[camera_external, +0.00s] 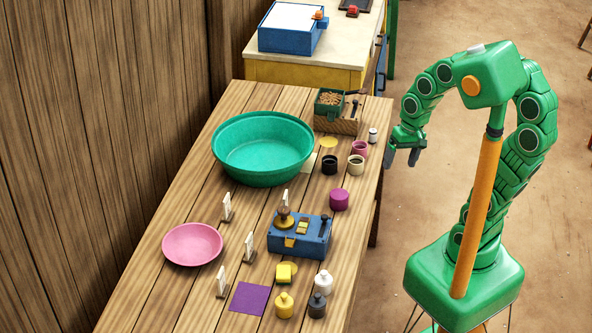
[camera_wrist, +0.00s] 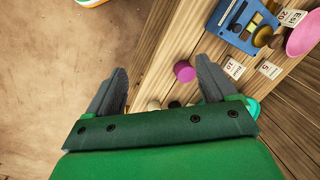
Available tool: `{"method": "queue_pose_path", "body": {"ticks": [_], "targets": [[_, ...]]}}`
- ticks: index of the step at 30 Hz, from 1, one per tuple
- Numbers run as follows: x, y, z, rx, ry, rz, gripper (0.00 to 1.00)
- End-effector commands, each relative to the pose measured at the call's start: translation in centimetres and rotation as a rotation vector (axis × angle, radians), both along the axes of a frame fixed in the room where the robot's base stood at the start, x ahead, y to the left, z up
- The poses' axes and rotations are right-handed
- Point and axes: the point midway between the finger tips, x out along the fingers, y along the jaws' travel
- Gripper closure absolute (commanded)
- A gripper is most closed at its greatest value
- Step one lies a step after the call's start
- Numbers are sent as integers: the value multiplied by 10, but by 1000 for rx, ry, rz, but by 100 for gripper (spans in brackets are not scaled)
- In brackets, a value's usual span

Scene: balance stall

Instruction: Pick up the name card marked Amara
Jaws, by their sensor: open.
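Several small white upright cards in stands are on the wooden table. In the external view one is behind the blue scale (camera_external: 285,197), one is right of the pink plate's top edge (camera_external: 227,206), and two are nearer the front (camera_external: 249,246) (camera_external: 221,281). Their writing is not readable there. In the wrist view one card seems to read Esi (camera_wrist: 291,18); two others, one near the table's middle (camera_wrist: 234,70) and one beside it (camera_wrist: 269,69), have names too small to read. I cannot tell which is Amara. My gripper (camera_external: 402,158) is open and empty off the table's right edge, its fingers pointing down (camera_wrist: 162,70).
The blue scale (camera_external: 315,238) stands among the cards, with a magenta cylinder (camera_external: 339,199) behind it. A teal bowl (camera_external: 262,150), pink plate (camera_external: 192,244), small jars (camera_external: 356,165), weights (camera_external: 323,283) and a purple square (camera_external: 249,298) take up the table. A plank wall borders the left.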

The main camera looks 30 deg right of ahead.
Motion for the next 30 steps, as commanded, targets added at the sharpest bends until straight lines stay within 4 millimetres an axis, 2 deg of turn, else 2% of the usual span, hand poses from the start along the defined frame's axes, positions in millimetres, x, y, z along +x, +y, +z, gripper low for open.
{"method": "queue_pose_path", "body": {"ticks": [1,6,15,24,30], "targets": [[14,20,-2,46,-12,-26,15],[60,86,-1,222,-44,-174,15],[124,199,5,555,24,-501,15],[179,288,-1,856,214,-905,15],[216,330,-17,1026,372,-1210,15]]}}
